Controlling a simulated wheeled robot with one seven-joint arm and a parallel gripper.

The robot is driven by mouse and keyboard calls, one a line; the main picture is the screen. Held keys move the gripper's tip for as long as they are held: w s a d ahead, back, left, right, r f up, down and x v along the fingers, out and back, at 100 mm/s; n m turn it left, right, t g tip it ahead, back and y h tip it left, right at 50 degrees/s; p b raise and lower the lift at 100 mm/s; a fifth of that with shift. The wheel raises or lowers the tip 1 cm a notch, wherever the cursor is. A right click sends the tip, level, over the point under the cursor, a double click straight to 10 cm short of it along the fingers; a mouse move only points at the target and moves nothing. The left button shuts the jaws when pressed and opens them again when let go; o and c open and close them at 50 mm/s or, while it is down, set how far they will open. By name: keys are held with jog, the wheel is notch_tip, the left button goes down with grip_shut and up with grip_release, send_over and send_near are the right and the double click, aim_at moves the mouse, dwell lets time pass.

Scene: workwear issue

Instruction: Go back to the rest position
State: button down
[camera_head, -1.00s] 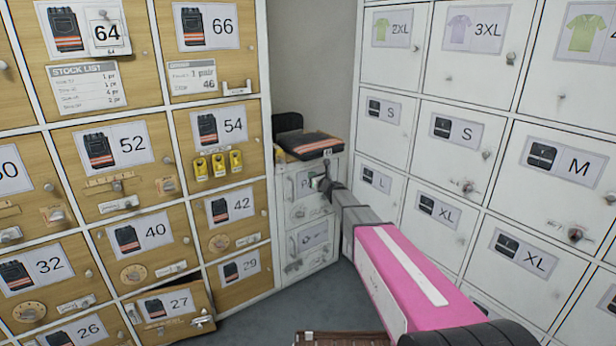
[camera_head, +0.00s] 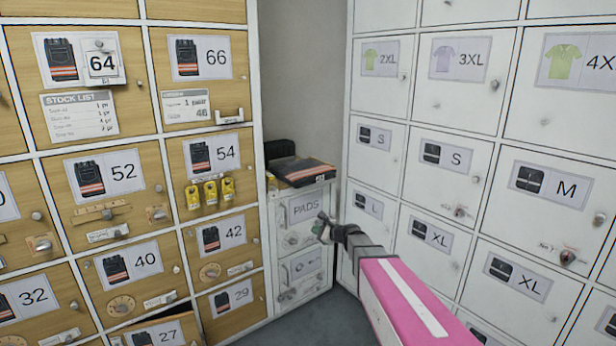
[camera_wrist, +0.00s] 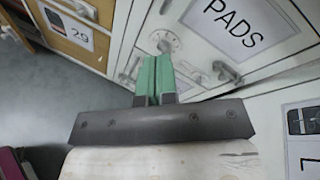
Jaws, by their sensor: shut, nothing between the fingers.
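My gripper (camera_head: 322,226) is at the end of my pink and grey arm, in front of the small white cabinet in the corner. In the wrist view its green fingers (camera_wrist: 154,78) are together with nothing between them. They point toward a round lock on the drawer labelled PADS (camera_wrist: 238,30). That PADS drawer (camera_head: 306,208) looks shut in the head view. I cannot tell from these frames whether the fingertips touch the cabinet.
Folded dark workwear with an orange stripe (camera_head: 302,170) lies on the small cabinet. Wooden lockers with numbers stand at the left, and locker 27 (camera_head: 158,336) is ajar at the bottom. White lockers (camera_head: 437,195) stand at the right. Grey floor (camera_head: 318,318) shows between them.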

jog(key=s+d+f+n+g+h, duration=0.3)
jog(key=s+d+n, duration=0.2)
jog(key=s, duration=0.4)
jog(key=s+d+f+n+g+h, duration=0.2)
jog(key=s+d+n+g+h, duration=0.1)
jog(key=s+n, duration=0.4)
jog(key=s+d+f+n+g+h, duration=0.3)
jog(key=s+d+n+h, duration=0.2)
jog(key=s, duration=0.8)
jog(key=shift+d+f+n+g, duration=0.3)
jog(key=shift+d+n, duration=0.7)
jog(key=shift+d, duration=0.15)
